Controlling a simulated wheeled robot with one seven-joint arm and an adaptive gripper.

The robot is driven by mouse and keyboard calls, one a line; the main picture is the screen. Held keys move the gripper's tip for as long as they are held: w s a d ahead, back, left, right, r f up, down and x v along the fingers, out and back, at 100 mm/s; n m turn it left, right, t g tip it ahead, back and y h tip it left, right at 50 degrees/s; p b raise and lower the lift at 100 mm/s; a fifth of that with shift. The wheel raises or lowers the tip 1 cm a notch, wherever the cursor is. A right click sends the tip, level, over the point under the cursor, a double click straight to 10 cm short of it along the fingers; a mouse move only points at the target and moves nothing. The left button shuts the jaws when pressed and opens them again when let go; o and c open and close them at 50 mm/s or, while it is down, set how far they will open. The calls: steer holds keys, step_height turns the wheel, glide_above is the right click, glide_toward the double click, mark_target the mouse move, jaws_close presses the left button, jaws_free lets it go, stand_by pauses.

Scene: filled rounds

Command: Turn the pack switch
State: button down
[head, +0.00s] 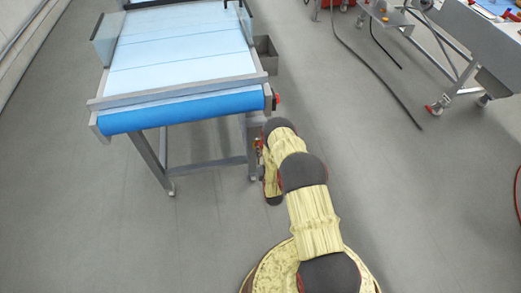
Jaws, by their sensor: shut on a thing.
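A conveyor with a pale blue belt (180,62) stands at the upper left in the head view. A red button (277,99) sticks out from the right end of its front roller. I cannot make out the pack switch. Small red and grey parts (258,146) show at the conveyor's front right leg, too small to identify. My yellow and black arm reaches up from the bottom and bends down beside that leg. My gripper's fingers are hidden behind my arm, and what they touch does not show.
A grey metal bin (266,55) hangs on the conveyor's right side. The conveyor's metal legs (155,165) stand close left of my arm. A wheeled machine frame (455,75) is at the upper right, with a dark cable (378,82) on the floor. The floor between is clear.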

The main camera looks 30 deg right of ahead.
steer(key=shift+d+m+b, duration=0.15)
steer(key=shift+m+b, duration=0.05)
steer(key=shift+m, duration=0.9)
steer(key=shift+d+m+b, duration=0.15)
steer(key=shift+m+b, duration=0.05)
steer(key=shift+m, duration=0.9)
steer(key=c, duration=1.9)
jaws_free()
steer(key=shift+s+f, duration=0.1)
steer(key=v, duration=1.2)
